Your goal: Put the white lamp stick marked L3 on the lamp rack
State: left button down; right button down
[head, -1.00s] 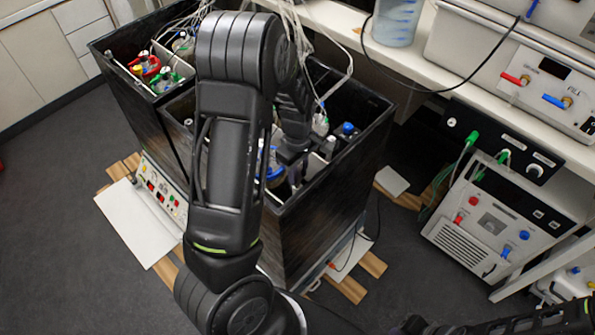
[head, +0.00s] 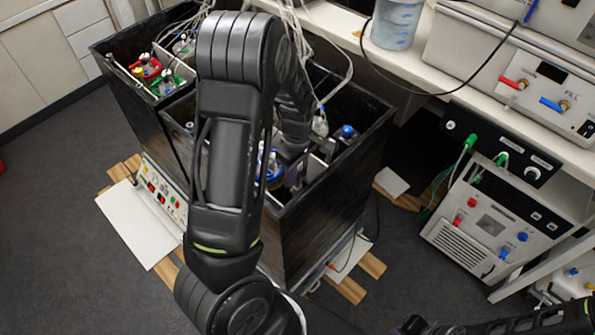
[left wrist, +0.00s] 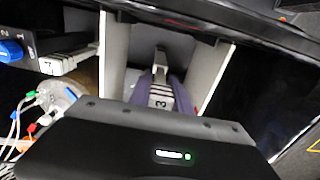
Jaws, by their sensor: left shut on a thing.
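My left gripper (left wrist: 162,90) is shut on a white lamp stick (left wrist: 160,101) whose visible mark reads 3; the rest of the mark is unclear. The stick lies between two pale upright panels (left wrist: 112,60) inside a black box, which I take for the lamp rack. Whether the stick is seated cannot be told. In the head view, my left wrist reaches down into the right compartment of the black box (head: 330,215), and the fingertips and stick are hidden there. Part of my right arm shows at the bottom right; its jaws cannot be made out.
A second white stick-like piece (left wrist: 68,62) lies left of the panels. A blue-capped part (left wrist: 12,50) and a vessel with coloured tubes (left wrist: 58,98) are nearby. The box's left compartment holds red- and green-topped bottles (head: 147,68). A bench with instruments (head: 548,95) stands right.

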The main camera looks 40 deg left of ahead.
pick_arm(q)
jog(key=shift+r, duration=0.1)
jog(key=shift+r+p, duration=0.45)
jog(key=shift+p, duration=0.15)
dwell(0.4)
jog(key=shift+r+p, duration=1.45)
jog(key=shift+r, duration=0.1)
notch_tip(320, 180, up, 6)
jog(key=p, duration=0.5)
jog(key=shift+f, duration=0.25)
notch_tip(320, 180, up, 10)
jog(key=shift+r, duration=0.35)
